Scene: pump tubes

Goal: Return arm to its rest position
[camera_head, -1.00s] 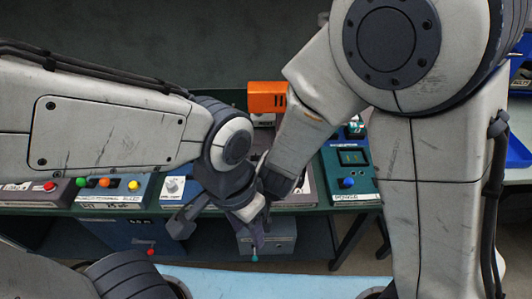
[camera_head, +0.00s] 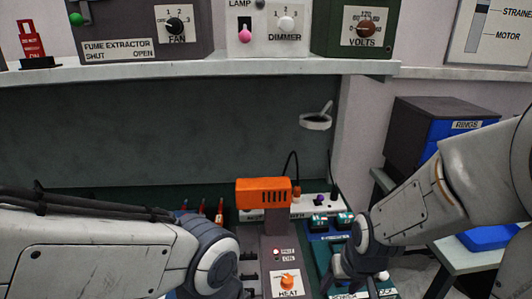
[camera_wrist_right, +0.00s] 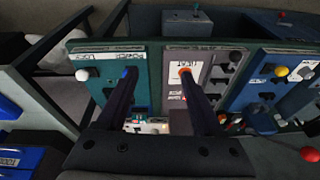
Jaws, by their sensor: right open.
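My right arm (camera_head: 455,190) comes in from the right. Its dark right gripper (camera_head: 354,284) hangs over the right part of the bench, beside the grey heat unit. In the right wrist view the two fingers of my right gripper (camera_wrist_right: 158,75) are spread wide with nothing between them. My left arm (camera_head: 90,250) lies across the lower left of the head view. Its gripper is below the picture's edge and hidden.
The heat unit has an orange top (camera_head: 262,193) and an orange knob (camera_head: 288,281). A shelf (camera_head: 230,68) above carries control boxes. Dark drawers (camera_head: 430,135) stand at the right. In the wrist view a red ball knob (camera_wrist_right: 309,154) shows at the right.

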